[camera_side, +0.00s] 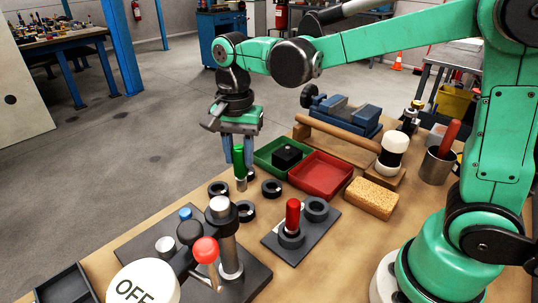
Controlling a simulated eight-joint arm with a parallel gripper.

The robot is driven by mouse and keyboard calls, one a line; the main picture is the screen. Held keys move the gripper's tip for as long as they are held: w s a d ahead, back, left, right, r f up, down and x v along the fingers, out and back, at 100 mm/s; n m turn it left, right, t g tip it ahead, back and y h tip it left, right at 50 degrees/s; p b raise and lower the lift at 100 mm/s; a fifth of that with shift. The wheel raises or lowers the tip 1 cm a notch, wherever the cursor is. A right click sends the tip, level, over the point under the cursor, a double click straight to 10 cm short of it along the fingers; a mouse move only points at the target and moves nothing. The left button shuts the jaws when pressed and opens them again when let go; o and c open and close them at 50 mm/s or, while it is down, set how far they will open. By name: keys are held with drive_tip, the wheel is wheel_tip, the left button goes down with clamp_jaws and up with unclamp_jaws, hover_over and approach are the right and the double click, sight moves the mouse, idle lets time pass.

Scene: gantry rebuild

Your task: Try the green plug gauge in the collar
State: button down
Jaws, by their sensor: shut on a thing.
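My gripper (238,152) points down with its blue fingers closed on the green plug gauge (239,164). The gauge is upright, with a green handle and a bare metal lower end. Its lower end is among loose black collars: one to the left (218,189), one to the right (271,188) and one in front (246,211). The gauge appears apart from these rings; its exact height over the table is hard to tell. Another black collar (317,207) sits on a dark plate (271,240). I cannot tell which collar is the task's.
A red-handled gauge (292,214) stands in a holder on the dark plate. Just behind my gripper are a green tray (262,158) with a black block and a red tray (320,175). A post fixture with a red knob (204,249) stands in front. A sponge (371,198) lies right.

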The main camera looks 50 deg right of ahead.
sight(241, 180)
drive_tip(key=shift+f, duration=2.2)
drive_tip(key=shift+f, duration=1)
idle(0.6)
idle(0.4)
drive_tip(key=shift+r, duration=3)
